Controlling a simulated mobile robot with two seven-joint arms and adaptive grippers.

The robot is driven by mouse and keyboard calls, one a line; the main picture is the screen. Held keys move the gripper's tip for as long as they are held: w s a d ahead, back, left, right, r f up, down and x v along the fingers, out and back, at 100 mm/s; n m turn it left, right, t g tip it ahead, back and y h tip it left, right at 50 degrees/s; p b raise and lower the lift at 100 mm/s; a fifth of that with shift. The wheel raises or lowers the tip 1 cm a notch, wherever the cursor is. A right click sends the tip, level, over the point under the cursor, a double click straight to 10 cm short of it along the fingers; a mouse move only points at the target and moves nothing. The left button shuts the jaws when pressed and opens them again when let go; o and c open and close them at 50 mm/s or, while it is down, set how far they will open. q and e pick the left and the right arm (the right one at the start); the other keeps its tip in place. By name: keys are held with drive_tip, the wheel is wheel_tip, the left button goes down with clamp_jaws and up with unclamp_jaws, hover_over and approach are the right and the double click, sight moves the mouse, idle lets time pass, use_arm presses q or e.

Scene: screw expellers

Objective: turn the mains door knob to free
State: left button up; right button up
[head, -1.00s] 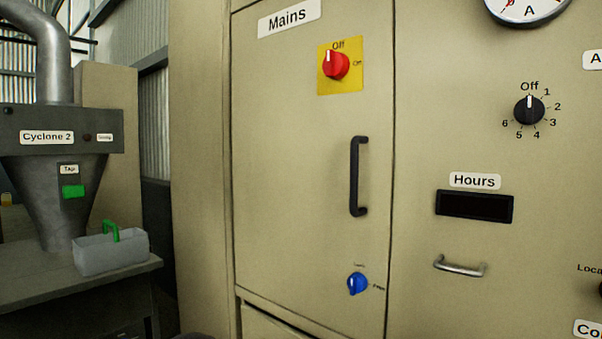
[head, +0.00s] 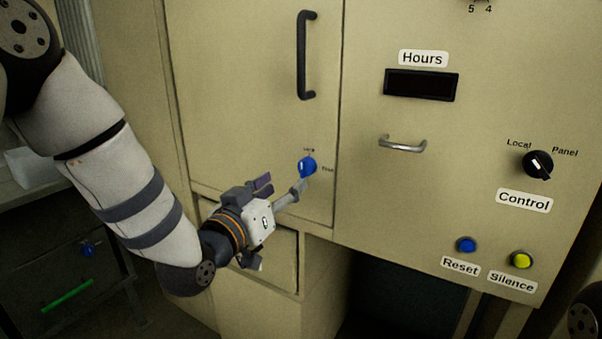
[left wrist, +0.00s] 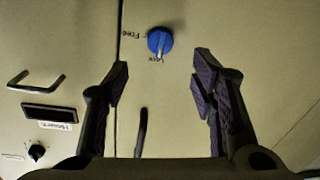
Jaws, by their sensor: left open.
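The mains door knob (head: 307,166) is a round blue knob low on the beige mains door (head: 235,110). Its pale pointer is turned up to the small label above it, which looks like "Lock"; "Free" is to its right. My left gripper (head: 283,185) is open and empty, just left of and below the knob in the head view. In the left wrist view, which is upside down, the knob (left wrist: 160,42) lies beyond the open fingertips (left wrist: 162,65), between their lines and apart from them. My right gripper is not in view.
A black door handle (head: 306,55) stands above the knob. A metal handle (head: 402,145) sticks out from the panel to the right. A control switch (head: 538,165), a blue reset button (head: 466,245) and a yellow silence button (head: 521,260) are further right. Below is a dark opening (head: 400,285).

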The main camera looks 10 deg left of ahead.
sight(303, 171)
use_arm(q)
drive_tip(key=x, duration=0.5)
drive_tip(key=b+x, duration=0.1)
drive_tip(key=x, duration=0.1)
drive_tip(key=shift+w+d+f, duration=0.1)
drive_tip(key=shift+w+f, duration=0.25)
drive_tip(key=shift+w+d+r, duration=0.15)
drive_tip(key=shift+w, duration=0.35)
clamp_jaws()
